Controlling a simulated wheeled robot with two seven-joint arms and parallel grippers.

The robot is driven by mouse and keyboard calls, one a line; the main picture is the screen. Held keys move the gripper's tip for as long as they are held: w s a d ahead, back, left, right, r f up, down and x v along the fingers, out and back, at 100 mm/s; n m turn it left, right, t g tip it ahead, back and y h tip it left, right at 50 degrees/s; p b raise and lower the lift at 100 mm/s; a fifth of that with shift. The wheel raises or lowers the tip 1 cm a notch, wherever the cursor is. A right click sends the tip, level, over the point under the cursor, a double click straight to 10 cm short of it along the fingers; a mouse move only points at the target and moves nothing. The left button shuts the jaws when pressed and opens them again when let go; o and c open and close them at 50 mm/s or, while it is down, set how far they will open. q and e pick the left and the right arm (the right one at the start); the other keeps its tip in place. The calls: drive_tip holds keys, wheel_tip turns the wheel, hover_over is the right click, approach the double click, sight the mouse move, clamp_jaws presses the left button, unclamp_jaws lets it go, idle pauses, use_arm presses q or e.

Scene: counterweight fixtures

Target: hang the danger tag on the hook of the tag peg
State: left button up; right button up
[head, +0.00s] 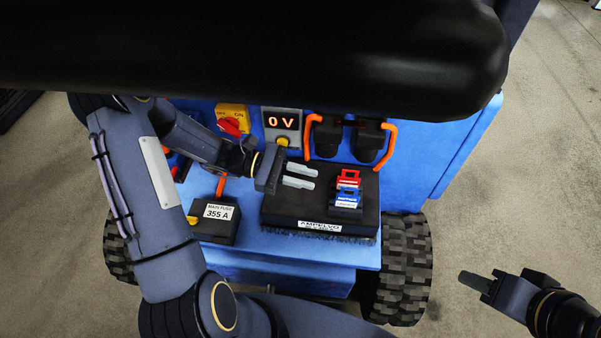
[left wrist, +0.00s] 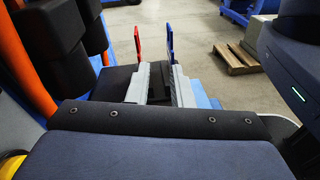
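I cannot pick out a danger tag or a tag peg with a hook for certain. A red item (head: 347,180) and a blue item (head: 346,201), with pale label strips, stand on a black block (head: 280,215). In the left wrist view the red item (left wrist: 138,42) and the blue item (left wrist: 170,45) rise beyond the fingertips. My left gripper (head: 312,178) is open and empty, left of both items and apart from them; its fingers (left wrist: 158,80) show a gap. My right gripper (head: 466,279) is off to the right above the floor; its finger gap is unclear.
A blue cabinet carries a red rotary switch (head: 229,126), a display reading 0 V (head: 283,121) and black connectors with orange handles (head: 391,142). A black main fuse box (head: 213,222) sits at left. A large black shape hides the top. Floor at right is clear.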

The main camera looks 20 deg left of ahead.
sight(344, 182)
use_arm(q)
drive_tip(key=f+n, duration=0.1)
drive_tip(key=w+f+n+t, duration=0.1)
drive_tip(key=w+f+h, duration=0.1)
drive_tip(key=shift+w+a+f+n+t, duration=0.15)
drive_tip(key=shift+a+n+t, duration=0.15)
drive_tip(key=shift+a+n, duration=0.1)
drive_tip(key=shift+w+d+b, duration=0.15)
drive_tip(key=shift+w+d, duration=0.15)
drive_tip(key=shift+d, duration=1.35)
drive_tip(key=shift+w+d+b, duration=0.15)
drive_tip(key=shift+w+d, duration=0.2)
drive_tip(key=shift+d, duration=1.3)
drive_tip(key=shift+w+d+b, duration=0.15)
drive_tip(key=shift+w+d, duration=0.15)
drive_tip(key=shift+d, duration=1.35)
clamp_jaws()
drive_tip(key=shift+r+p, duration=1.95)
drive_tip(key=shift+r, duration=0.6)
